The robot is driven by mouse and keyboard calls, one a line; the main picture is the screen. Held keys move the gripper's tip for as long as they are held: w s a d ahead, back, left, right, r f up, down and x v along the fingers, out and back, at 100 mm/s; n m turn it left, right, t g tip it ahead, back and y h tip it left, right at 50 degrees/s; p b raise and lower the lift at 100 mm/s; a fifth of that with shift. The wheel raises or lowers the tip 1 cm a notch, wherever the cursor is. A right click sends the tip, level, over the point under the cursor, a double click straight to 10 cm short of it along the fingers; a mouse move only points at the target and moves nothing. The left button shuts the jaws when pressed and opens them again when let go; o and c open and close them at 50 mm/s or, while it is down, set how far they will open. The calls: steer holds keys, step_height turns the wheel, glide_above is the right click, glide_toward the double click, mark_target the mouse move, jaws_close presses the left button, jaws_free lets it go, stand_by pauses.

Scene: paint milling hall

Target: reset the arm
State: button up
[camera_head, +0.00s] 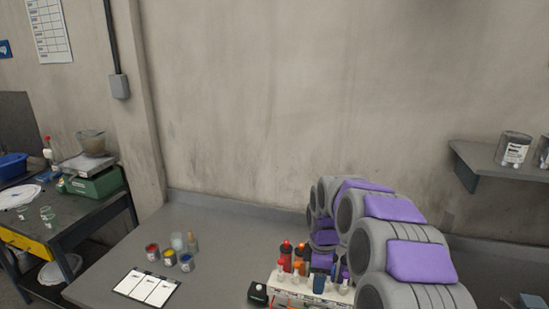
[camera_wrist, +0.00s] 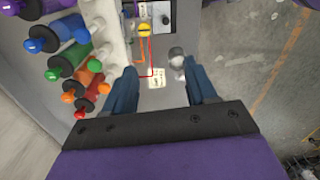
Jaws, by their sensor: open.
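My gripper (camera_wrist: 159,88) shows in the wrist view with its two blue fingers spread apart. Nothing is held between them. Below the fingers is a grey surface with a small pale card (camera_wrist: 157,82) and red and orange leads. A small silver and white item (camera_wrist: 177,62) is near the right finger. In the head view my grey arm with purple pads bends over the right part of the bench (camera_head: 215,240).
A white rack (camera_wrist: 112,35) with several coloured-capped items stands left of the fingers. Paint jars (camera_head: 168,258) and a white-sheeted board (camera_head: 147,287) lie on the bench's left. A shelf (camera_head: 490,158) holds cans at right.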

steer(key=s+r+m+b, duration=0.3)
steer(key=s+m, duration=0.5)
steer(key=s, duration=1.3)
steer(key=s+f+m+g, duration=0.1)
steer(key=s+m, duration=0.6)
steer(key=s, duration=1.1)
steer(key=shift+s+d+f+m+g+b, duration=0.3)
steer(key=shift+f+m+b, duration=0.1)
steer(key=shift+f, duration=0.35)
steer(key=shift+w, duration=0.1)
